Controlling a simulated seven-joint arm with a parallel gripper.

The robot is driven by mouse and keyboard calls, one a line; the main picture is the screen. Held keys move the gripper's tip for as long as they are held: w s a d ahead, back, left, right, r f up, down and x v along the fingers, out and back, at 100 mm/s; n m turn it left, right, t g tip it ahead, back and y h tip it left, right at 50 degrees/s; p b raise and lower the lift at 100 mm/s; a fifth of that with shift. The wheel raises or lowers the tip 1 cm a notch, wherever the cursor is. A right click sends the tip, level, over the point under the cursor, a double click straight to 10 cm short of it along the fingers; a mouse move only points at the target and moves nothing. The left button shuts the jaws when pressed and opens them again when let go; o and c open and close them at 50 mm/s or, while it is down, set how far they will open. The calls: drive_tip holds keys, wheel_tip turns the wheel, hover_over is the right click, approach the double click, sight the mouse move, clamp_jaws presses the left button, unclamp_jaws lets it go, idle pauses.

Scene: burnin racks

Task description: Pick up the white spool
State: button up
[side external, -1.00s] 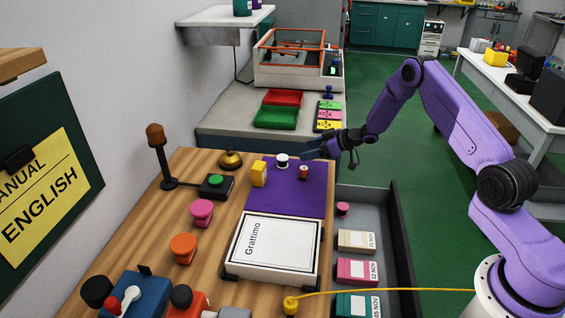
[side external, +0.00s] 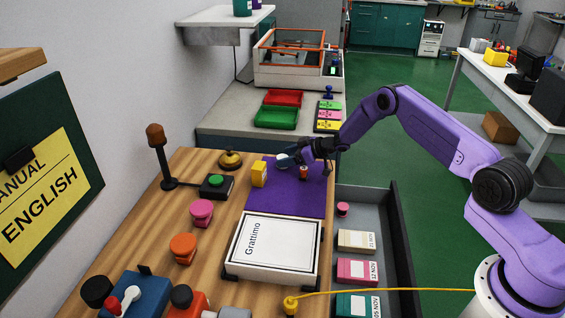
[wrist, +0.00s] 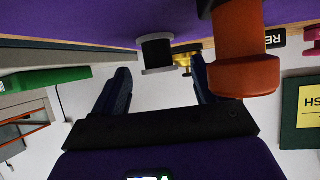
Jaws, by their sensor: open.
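The white spool, with pale flanges and a dark winding, stands upright on the purple mat (side external: 290,200). Its top (side external: 281,156) shows in the side view, partly covered by my gripper (side external: 291,161). In the wrist view, which is upside down, the spool (wrist: 157,54) appears between the two blue fingers of my gripper (wrist: 161,73), just beyond their tips. My gripper is open and holds nothing. I cannot tell how far the tips are from the spool.
The mat's front part is clear, before a white Grattimo box (side external: 274,248).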

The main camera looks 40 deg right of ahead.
drive_tip(key=c, duration=1.1)
drive_tip(key=shift+c, duration=0.2)
